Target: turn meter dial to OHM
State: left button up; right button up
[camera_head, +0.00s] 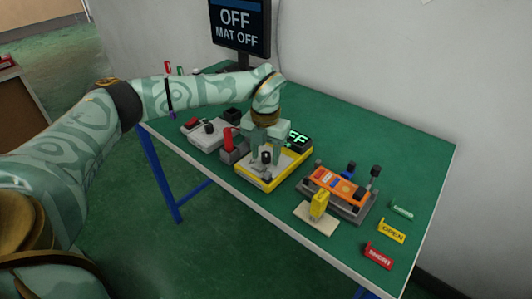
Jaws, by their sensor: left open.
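The meter (268,183) is a yellow-rimmed box with a pale face, standing on the green table. Its small display (297,138) shows green characters, partly hidden behind my wrist; the end reads like "FF". A dark dial knob (266,157) stands on the meter's face. My left gripper (264,156) points down over the meter, with its open fingers at the dial. I cannot tell if the fingers touch the knob. The dial's markings are too small to read. My right gripper is not in view.
A monitor (238,20) behind reads "OFF" and "MAT OFF". Left of the meter are a grey box (203,132) and a red-handled lever (228,138). Right are an orange fixture (335,185), a yellow lever (319,204) and coloured tags (391,231). The table's back right is clear.

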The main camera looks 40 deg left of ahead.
pick_arm(q)
grip_shut()
